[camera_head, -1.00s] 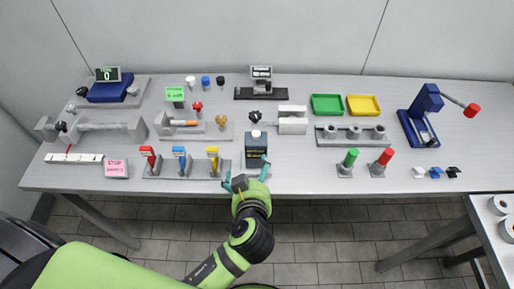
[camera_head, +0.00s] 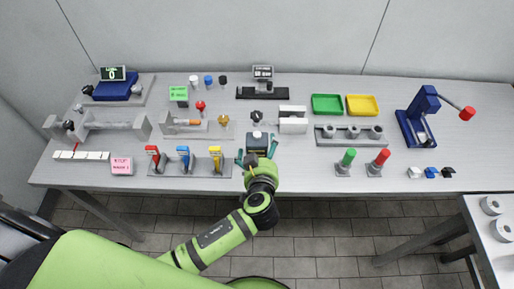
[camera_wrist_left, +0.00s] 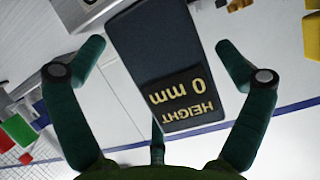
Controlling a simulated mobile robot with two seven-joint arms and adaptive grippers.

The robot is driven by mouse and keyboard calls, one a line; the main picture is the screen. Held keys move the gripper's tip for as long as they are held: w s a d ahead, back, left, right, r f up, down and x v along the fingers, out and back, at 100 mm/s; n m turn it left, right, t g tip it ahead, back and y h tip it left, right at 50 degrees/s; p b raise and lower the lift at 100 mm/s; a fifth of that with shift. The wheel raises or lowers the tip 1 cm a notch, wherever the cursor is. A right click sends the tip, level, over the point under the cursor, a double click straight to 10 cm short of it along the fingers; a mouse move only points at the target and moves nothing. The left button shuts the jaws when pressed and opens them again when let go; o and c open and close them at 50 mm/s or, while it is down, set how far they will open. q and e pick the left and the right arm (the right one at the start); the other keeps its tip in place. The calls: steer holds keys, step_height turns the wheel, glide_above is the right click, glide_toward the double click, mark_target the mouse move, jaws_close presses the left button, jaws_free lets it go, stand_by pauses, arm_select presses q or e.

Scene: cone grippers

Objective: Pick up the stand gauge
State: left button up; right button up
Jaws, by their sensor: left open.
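A dark blue-black gauge block with a display (camera_head: 256,139) stands near the table's front edge, at the middle. In the left wrist view its display reads "HEIGHT 0 mm" upside down, on the dark body (camera_wrist_left: 165,45). My left gripper (camera_head: 257,153) is open, with its teal fingers on either side of the block. In the left wrist view the fingers (camera_wrist_left: 160,50) flank the block, with gaps on both sides; no contact shows. The block's lower part is largely hidden by the gripper in the head view. My right gripper is not in view.
Red, blue and yellow tools on a grey rack (camera_head: 210,171) stand left of the gripper. A grey and white fixture (camera_head: 292,120) stands close to the right. Behind is a small display on a black base (camera_head: 262,93).

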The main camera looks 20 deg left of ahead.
arm_select(q)
steer(key=c, duration=1.2)
